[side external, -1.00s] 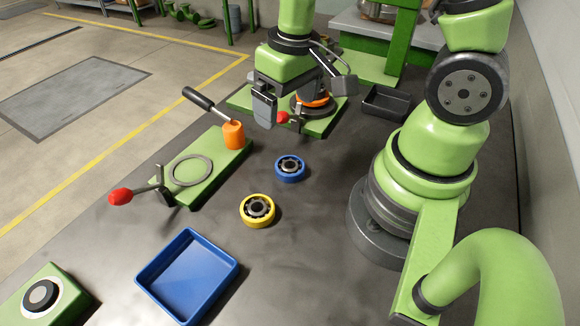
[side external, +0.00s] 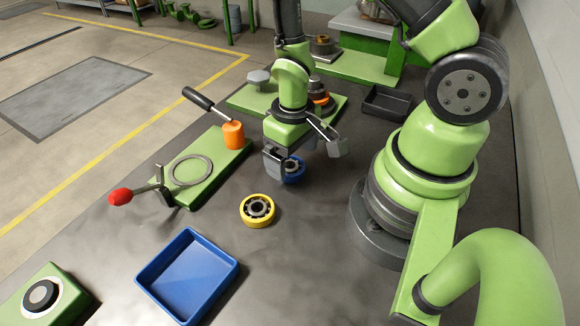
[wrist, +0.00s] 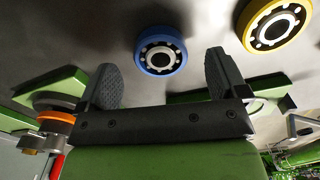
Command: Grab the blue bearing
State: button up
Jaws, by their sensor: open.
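The blue bearing (side external: 293,170) lies flat on the dark table, partly hidden behind a finger of my gripper in the side external view. My gripper (side external: 306,162) is open, pointing down, with its fingers on either side of the bearing in that view. In the wrist view, the blue bearing (wrist: 160,51) shows beyond the gap between the two spread fingers of my gripper (wrist: 163,80), with nothing between them. I cannot tell the exact height of the fingertips over the table.
A yellow bearing (side external: 258,211) lies nearby, also in the wrist view (wrist: 274,24). A blue tray (side external: 234,266) stands at the front. A green fixture with an orange cylinder (side external: 233,135) stands to the left. A dark tray (side external: 386,103) is at the back right.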

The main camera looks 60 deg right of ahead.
aim_at(290, 169)
jog(key=shift+f, duration=1.45)
jog(key=c, duration=1.1)
jog(key=shift+r, duration=0.1)
